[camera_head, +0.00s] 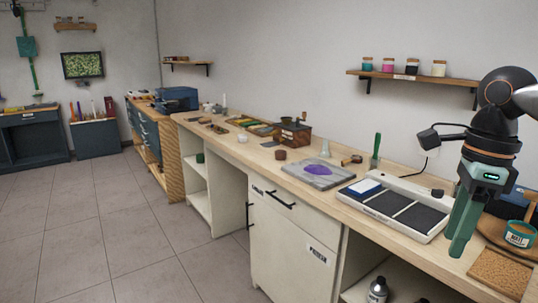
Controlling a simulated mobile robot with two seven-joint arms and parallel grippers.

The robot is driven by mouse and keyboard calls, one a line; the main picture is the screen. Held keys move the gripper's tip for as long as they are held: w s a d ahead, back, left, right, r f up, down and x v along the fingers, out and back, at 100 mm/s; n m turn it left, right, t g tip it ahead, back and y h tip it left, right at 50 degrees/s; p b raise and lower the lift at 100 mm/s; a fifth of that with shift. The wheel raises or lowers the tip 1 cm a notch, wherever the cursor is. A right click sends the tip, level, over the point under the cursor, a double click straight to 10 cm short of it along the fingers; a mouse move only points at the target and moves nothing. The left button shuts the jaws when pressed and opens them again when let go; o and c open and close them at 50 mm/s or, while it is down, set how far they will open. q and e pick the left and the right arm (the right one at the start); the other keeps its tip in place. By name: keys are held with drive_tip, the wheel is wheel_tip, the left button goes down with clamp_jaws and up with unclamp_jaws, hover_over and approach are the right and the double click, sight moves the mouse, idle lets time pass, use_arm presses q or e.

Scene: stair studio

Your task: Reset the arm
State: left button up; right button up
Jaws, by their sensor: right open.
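My right arm comes in from the right edge of the camera_head view. Its gripper (462,238) has green fingers pointing down and is open. No object shows between the fingers. The gripper hangs over the right part of the wooden workbench (345,160), in front of the right end of a white tray with dark panels (440,235). I cannot tell how high the fingertips are above the bench. My left gripper is not in view.
A blue-white block (365,187) lies on the tray's left part. A grey board with a purple shape (318,171) lies left of it. A cork mat (500,272) and a teal-banded tin (520,235) are at the right. A wall shelf (415,75) holds jars. The floor at left is clear.

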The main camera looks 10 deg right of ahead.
wheel_tip(320, 180, down, 23)
drive_tip(key=w+m+t+y+p, duration=0.3)
drive_tip(key=m+t+y+p, duration=0.35)
drive_tip(key=m+t, duration=1.4)
use_arm(q)
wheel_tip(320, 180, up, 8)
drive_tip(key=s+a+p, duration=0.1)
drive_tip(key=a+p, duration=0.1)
drive_tip(key=p, duration=0.2)
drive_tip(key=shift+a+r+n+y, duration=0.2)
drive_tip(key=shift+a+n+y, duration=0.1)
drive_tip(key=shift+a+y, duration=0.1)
use_arm(e)
drive_tip(key=s+a+f+m+g+h, duration=0.2)
drive_tip(key=s+a+f+m+g, duration=0.4)
drive_tip(key=m, duration=0.6)
drive_tip(key=s+a+f+m+g+h, duration=0.3)
drive_tip(key=s+a+f+m+g, duration=0.2)
drive_tip(key=s+a+f+m, duration=0.3)
drive_tip(key=a+f+m, duration=0.1)
drive_tip(key=a+m, duration=0.2)
drive_tip(key=m, duration=0.1)
drive_tip(key=shift+m+g, duration=0.35)
